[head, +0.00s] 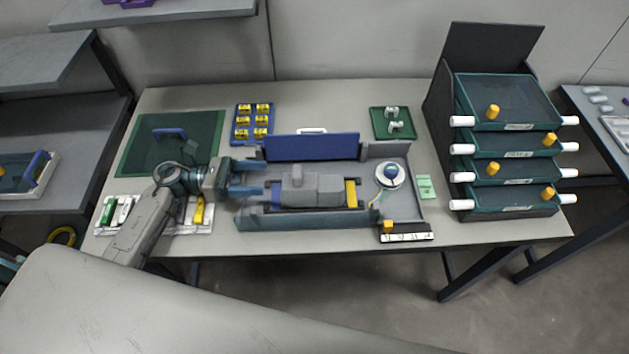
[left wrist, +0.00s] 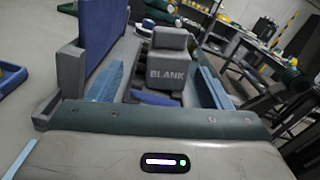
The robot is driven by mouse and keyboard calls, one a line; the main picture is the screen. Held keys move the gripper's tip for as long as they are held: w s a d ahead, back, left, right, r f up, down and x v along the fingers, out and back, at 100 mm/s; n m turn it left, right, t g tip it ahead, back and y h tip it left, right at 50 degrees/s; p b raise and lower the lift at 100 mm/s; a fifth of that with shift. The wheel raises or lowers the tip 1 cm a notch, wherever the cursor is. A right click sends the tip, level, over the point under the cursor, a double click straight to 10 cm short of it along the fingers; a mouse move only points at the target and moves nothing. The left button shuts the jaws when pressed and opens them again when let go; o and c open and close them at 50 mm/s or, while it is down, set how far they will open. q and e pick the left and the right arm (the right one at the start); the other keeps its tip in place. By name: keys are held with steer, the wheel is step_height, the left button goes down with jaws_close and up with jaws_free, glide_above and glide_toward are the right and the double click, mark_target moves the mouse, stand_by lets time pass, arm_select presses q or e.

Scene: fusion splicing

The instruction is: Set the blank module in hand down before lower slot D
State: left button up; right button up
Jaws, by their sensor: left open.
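The blank module (head: 312,189) is a grey block with a raised grip, lying in the long dark station on the table. In the left wrist view, its face (left wrist: 167,75) reads BLANK. My left gripper (head: 262,178) comes in from the left and is open, its two blue fingers pointing right toward the module. Its fingertips are left of the block, with a small gap, so the module is not held. A blue part and a yellow part (head: 351,193) show beside the module. I cannot make out a label for lower slot D. My right gripper is out of view.
A blue panel (head: 312,147) stands behind the module, and a dark low wall (head: 300,216) runs in front. A white round spool (head: 390,176) is at the right. A rack of green trays (head: 507,145) stands at the table's right end. Bare table shows at the front right.

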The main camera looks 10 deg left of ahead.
mark_target(298, 176)
arm_select(q)
steer(key=x, duration=0.1)
steer(key=p+x, duration=0.1)
steer(key=x, duration=0.1)
steer(key=p+x, duration=0.1)
steer(key=shift+s+d+r, duration=0.15)
steer(key=shift+d+r, duration=0.2)
steer(key=shift+r, duration=0.05)
steer(key=shift+d+f, duration=0.15)
steer(key=shift+d, duration=0.1)
steer(key=shift+d+r+p, duration=0.3)
steer(key=shift+d+p, duration=0.15)
steer(key=shift+p, duration=0.1)
steer(key=p+x, duration=0.3)
steer(key=x, duration=0.1)
steer(key=shift+d+r, duration=0.1)
steer(key=shift+r, duration=0.2)
steer(key=shift+d+f, duration=0.1)
steer(key=shift+d, duration=0.1)
steer(key=shift+f, duration=0.1)
steer(key=shift+c, duration=0.4)
steer(key=c, duration=1)
